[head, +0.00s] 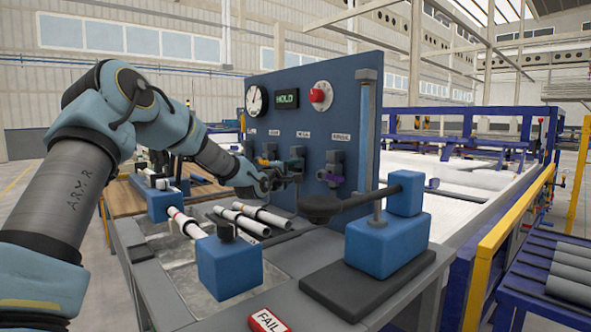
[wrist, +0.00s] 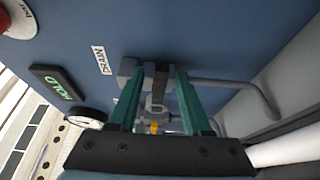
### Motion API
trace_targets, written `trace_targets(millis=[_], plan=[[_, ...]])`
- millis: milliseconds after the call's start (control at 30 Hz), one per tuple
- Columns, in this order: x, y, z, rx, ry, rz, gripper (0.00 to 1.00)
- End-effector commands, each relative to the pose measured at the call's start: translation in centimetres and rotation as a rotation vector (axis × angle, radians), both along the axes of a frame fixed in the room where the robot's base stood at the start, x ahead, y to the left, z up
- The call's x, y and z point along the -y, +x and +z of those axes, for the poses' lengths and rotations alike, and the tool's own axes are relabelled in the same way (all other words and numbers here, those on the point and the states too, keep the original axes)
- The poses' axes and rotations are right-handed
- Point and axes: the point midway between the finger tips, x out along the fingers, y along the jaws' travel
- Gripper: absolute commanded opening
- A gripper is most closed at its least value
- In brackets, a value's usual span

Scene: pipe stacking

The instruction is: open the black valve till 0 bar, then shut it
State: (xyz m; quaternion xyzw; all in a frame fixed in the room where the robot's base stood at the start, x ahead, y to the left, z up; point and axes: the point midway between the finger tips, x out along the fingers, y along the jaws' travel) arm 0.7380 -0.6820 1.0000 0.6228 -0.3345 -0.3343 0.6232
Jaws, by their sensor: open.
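The round white gauge (head: 257,100) is at the panel's upper left. Its needle points roughly upward, but its numbers are too small to read.
A display (head: 286,99) reads HOLD, beside a red knob (head: 320,95). A purple-handled valve (head: 330,178) is right of my gripper. A yellow handle (wrist: 155,127) shows in the wrist view. Blue fixtures, loose pipes (head: 242,221) and a dark lever arm (head: 350,202) stand in front.

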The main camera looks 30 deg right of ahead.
Motion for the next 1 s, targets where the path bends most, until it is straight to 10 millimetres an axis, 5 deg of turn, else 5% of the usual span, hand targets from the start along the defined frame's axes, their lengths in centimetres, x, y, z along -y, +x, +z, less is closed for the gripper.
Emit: trace_targets(millis=[367,800,1000], plan=[[0.6,0.4,-0.03,0.0,0.001,0.0,0.49],[0.59,0.38,-0.02,-0.001,0.001,0.0,0.01],[0.59,0.38,-0.03,-0.001,0.001,0.0,0.0]])
